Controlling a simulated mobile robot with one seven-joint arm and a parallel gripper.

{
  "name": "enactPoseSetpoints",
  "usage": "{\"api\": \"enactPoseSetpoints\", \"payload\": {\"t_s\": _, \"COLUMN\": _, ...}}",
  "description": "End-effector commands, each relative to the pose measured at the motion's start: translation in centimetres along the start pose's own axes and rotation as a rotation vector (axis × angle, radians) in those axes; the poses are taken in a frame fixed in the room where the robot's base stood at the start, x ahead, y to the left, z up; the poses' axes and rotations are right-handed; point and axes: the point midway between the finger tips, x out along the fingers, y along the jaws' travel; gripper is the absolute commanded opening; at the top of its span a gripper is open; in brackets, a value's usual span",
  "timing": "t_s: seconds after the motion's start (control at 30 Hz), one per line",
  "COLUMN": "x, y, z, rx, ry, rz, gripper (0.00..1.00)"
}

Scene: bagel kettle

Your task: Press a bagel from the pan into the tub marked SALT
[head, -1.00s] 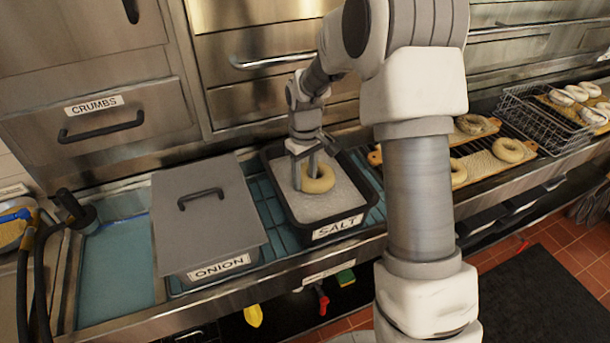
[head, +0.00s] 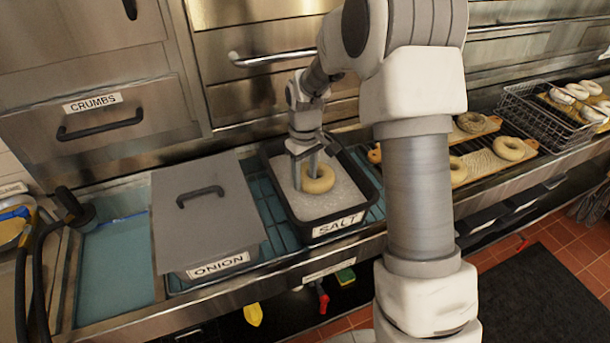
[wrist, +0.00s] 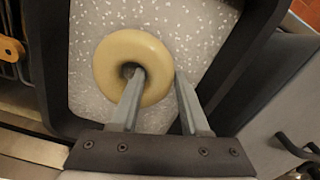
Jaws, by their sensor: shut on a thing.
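The black tub marked SALT (head: 353,221) is open and filled with white grainy salt. A plain tan bagel (head: 319,180) lies flat at the salt's surface; it also shows in the wrist view (wrist: 112,55). My gripper (head: 308,172) points down into the tub and is shut on the bagel's ring. In the wrist view my gripper (wrist: 158,80) has one finger in the bagel's hole and the other against its outer edge. Whether the bagel's underside touches the salt is hidden.
A grey lidded tub marked ONION (head: 208,220) stands left of the SALT tub. Wooden boards (head: 486,166) with bagels lie to the right, partly hidden by my arm. A wire basket (head: 530,110) stands beyond them. A drawer marked CRUMBS (head: 100,128) is behind at left.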

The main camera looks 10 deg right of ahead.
Motion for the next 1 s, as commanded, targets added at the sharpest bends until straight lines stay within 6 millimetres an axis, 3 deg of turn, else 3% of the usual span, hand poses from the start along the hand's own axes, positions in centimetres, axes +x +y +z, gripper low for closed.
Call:
{"api": "enactPoseSetpoints", "payload": {"t_s": 0.57, "x": -0.1, "y": 0.0, "z": 0.0, "rx": 0.0, "ry": 0.0, "rz": 0.0, "gripper": 0.0}}
{"api": "enactPoseSetpoints", "payload": {"t_s": 1.0, "x": -3.4, "y": 0.0, "z": 0.0, "rx": 0.0, "ry": 0.001, "rz": 0.001, "gripper": 0.0}}
